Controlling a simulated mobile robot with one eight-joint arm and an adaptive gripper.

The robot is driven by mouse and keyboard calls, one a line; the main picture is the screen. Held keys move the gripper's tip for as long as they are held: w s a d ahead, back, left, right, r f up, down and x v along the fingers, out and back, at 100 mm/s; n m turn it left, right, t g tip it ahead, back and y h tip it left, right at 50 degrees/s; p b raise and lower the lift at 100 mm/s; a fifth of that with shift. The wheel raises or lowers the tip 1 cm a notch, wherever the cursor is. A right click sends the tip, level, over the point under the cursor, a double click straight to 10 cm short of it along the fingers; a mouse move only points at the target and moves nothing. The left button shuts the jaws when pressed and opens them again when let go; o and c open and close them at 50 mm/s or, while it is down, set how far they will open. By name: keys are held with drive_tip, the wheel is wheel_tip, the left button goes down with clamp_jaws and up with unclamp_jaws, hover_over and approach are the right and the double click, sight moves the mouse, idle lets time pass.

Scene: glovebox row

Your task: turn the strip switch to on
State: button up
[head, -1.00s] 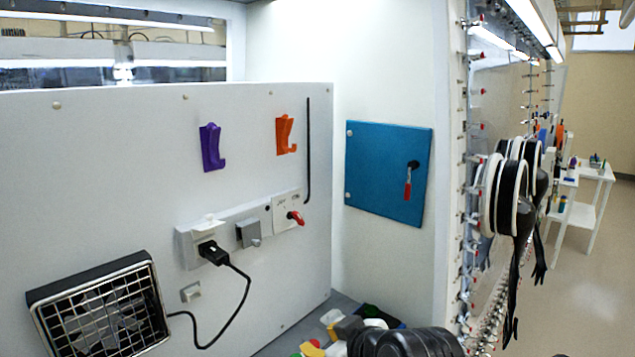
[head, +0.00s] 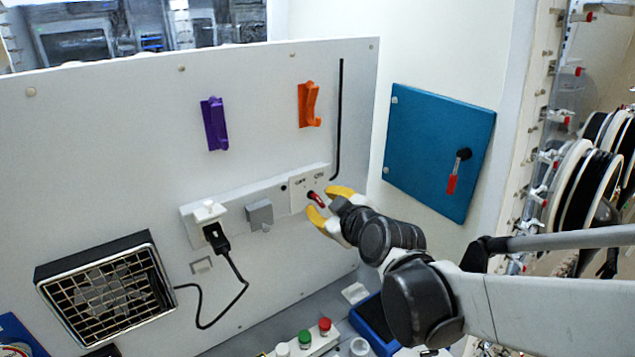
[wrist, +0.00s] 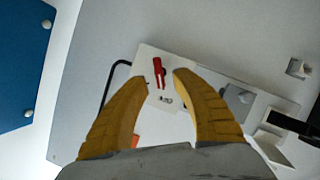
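The strip switch is a red handle (head: 316,199) on a white plate (head: 297,203) at the right end of the wall strip, below small OFF and ON markings. In the wrist view the red handle (wrist: 158,72) lies just ahead of the gap between my fingertips, and its plate (wrist: 150,60) is partly hidden by the fingers. My gripper (head: 328,203) has yellow fingers and is open and empty, close in front of the handle. The fingers (wrist: 162,80) show apart in the wrist view, with no visible contact. The handle's exact setting is hard to tell.
On the strip, left of the switch, are a grey box (head: 259,214) and a black plug (head: 215,237) with a cable. A fan (head: 108,290) is at lower left. Purple (head: 214,124) and orange (head: 309,105) hooks are above. A blue panel (head: 438,150) is at right.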

sight(320, 199)
drive_tip(key=shift+x, duration=1.6)
drive_tip(key=shift+c, duration=0.5)
clamp_jaws()
drive_tip(key=shift+d+m+g+y, duration=0.15)
drive_tip(key=shift+m+g+y, duration=0.3)
drive_tip(key=shift+m, duration=0.45)
drive_tip(key=shift+m+g+y, duration=0.45)
drive_tip(key=shift+m+y, duration=0.1)
drive_tip(key=shift+m, duration=0.45)
drive_tip(key=shift+b, duration=0.3)
